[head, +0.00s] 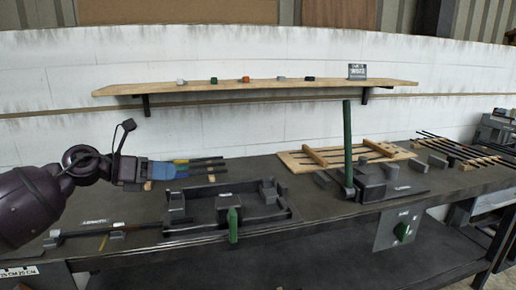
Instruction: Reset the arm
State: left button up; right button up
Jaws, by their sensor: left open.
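My left gripper (160,170) reaches in from the left on a dark purple arm, at the left part of the dark workbench (330,225). Its jaws are open, and blue parts show at its front end. They overlap in the picture with several thin dark rods (208,168) on small wooden supports; I cannot tell whether they touch. My right gripper is not in view.
A dark tray with blocks and a green handle (233,225) stands at the bench's front middle. A tall green lever (347,140) rises from a dark fixture (375,183). A wooden slatted rack (345,155) lies behind. A wall shelf (220,86) holds small blocks.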

pick_arm(q)
jog(key=s+a+f+n+t+y+p, duration=0.1)
jog(key=s+f+n+t+y, duration=0.4)
jog(key=f+n, duration=0.75)
jog(key=s+a+f+n+t+y, duration=0.1)
jog(key=s+f+n+t+y, duration=0.4)
jog(key=n, duration=1.4)
jog(key=s+a+f+n+g+y+p, duration=0.1)
jog(key=s+f+n, duration=0.4)
jog(key=s+f, duration=0.6)
jog(key=s+a+f+n+g+y, duration=0.2)
jog(key=s+f+n, duration=0.4)
jog(key=s+f, duration=0.5)
jog(key=s+a+g, duration=0.1)
jog(key=s+g, duration=0.1)
jog(key=s, duration=0.4)
jog(key=shift+s+y+p, duration=0.3)
jog(key=shift+p, duration=0.05)
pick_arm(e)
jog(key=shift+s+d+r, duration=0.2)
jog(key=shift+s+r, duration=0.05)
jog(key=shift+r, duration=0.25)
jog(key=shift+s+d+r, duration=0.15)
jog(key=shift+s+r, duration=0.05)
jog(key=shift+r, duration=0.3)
pick_arm(q)
jog(key=shift+n, duration=0.25)
